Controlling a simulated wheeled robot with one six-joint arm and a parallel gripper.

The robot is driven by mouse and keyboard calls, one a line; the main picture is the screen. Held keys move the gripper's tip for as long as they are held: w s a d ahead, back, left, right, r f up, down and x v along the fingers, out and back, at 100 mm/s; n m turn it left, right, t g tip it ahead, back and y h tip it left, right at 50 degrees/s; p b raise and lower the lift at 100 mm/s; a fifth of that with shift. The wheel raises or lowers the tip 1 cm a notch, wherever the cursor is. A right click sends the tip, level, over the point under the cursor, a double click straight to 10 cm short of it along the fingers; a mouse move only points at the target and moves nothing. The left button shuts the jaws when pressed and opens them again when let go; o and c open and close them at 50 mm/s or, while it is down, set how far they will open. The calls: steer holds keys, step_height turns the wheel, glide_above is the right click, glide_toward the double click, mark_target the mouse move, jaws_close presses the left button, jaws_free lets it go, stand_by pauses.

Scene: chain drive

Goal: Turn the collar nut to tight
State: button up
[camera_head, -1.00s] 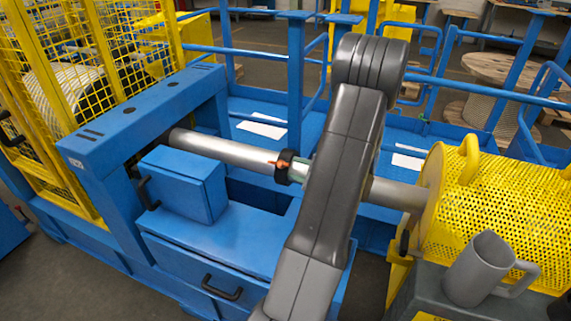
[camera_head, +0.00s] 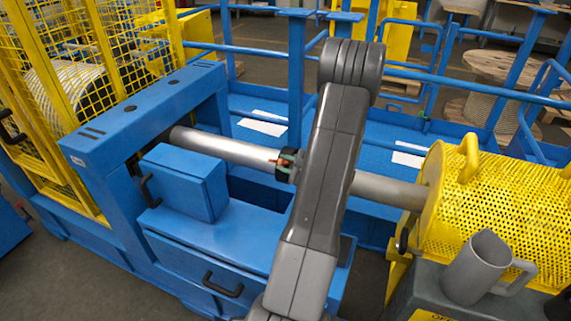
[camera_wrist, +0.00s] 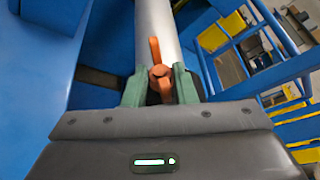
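The collar nut is a black ring with an orange lever, around a grey metal shaft (camera_head: 235,151). In the head view the collar nut (camera_head: 284,165) is partly hidden behind my arm. In the wrist view its orange lever (camera_wrist: 159,72) stands up between the green fingertips. My gripper (camera_wrist: 160,88) is at the collar, one finger on each side of the lever, with a dark gap showing between them. The fingers look apart; the right one is very close to the orange part, and I cannot tell if it touches. In the head view my arm hides most of the gripper.
A blue machine frame (camera_head: 150,108) with a blue box (camera_head: 184,180) stands left of the collar. A yellow perforated guard (camera_head: 500,205) covers the shaft's right end, with a grey mug (camera_head: 480,268) before it. Blue railings (camera_head: 450,85) run behind.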

steer(key=shift+f+m+t+b, duration=0.35)
steer(key=shift+m+t+b, duration=0.05)
steer(key=shift+b, duration=1)
steer(key=shift+s+r+t+b, duration=0.1)
steer(key=shift+t+b, duration=0.2)
steer(key=shift+b, duration=0.3)
steer(key=shift+r+m, duration=0.15)
steer(key=shift+m, duration=0.15)
steer(key=o, duration=0.8)
steer(key=shift+c, duration=0.2)
steer(key=b+v, duration=0.1)
steer(key=v, duration=1.2)
steer(key=shift+s+d, duration=0.2)
steer(key=shift+s, duration=0.15)
